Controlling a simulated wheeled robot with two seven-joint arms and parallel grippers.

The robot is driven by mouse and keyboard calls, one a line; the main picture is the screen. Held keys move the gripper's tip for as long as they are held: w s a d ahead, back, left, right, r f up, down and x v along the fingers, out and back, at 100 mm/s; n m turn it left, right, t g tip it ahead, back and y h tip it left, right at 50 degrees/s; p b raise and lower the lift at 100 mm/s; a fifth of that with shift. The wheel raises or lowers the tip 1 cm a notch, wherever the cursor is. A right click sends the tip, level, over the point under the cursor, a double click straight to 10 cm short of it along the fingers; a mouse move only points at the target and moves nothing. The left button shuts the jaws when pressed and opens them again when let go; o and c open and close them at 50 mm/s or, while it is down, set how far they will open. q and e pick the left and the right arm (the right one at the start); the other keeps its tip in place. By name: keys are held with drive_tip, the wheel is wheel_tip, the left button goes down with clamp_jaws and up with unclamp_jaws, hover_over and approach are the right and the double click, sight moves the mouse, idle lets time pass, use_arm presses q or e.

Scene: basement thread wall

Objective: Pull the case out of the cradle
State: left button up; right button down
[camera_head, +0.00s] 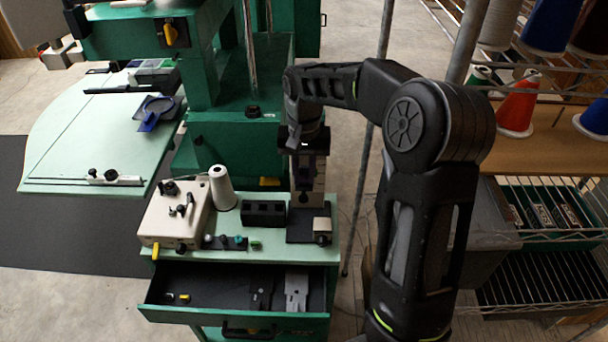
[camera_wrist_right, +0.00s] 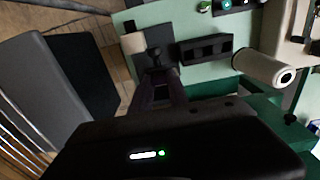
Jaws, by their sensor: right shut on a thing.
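My right gripper (camera_head: 308,182) comes down from above over a small dark stand, which I take for the cradle (camera_head: 302,237), at the right end of the green worktop. Its jaws are shut on a small dark piece, most likely the case, which the fingers mostly hide. In the right wrist view the gripper's dark fingers (camera_wrist_right: 154,82) close around a black knob-like piece (camera_wrist_right: 153,55), beside a beige round part (camera_wrist_right: 132,42). I cannot tell whether the piece is still seated in the stand. My left gripper is not in view.
A black slotted block (camera_head: 264,213), a white thread cone (camera_head: 222,188) and a cream box (camera_head: 176,214) stand left of the stand. An open drawer (camera_head: 215,287) juts out below. A wire rack (camera_head: 540,235) with thread cones is at the right.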

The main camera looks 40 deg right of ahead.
drive_tip(key=shift+r, duration=0.4)
drive_tip(key=shift+r+p, duration=1.2)
drive_tip(key=shift+r, duration=0.25)
drive_tip(key=shift+r+p, duration=1.55)
drive_tip(key=shift+r, duration=0.5)
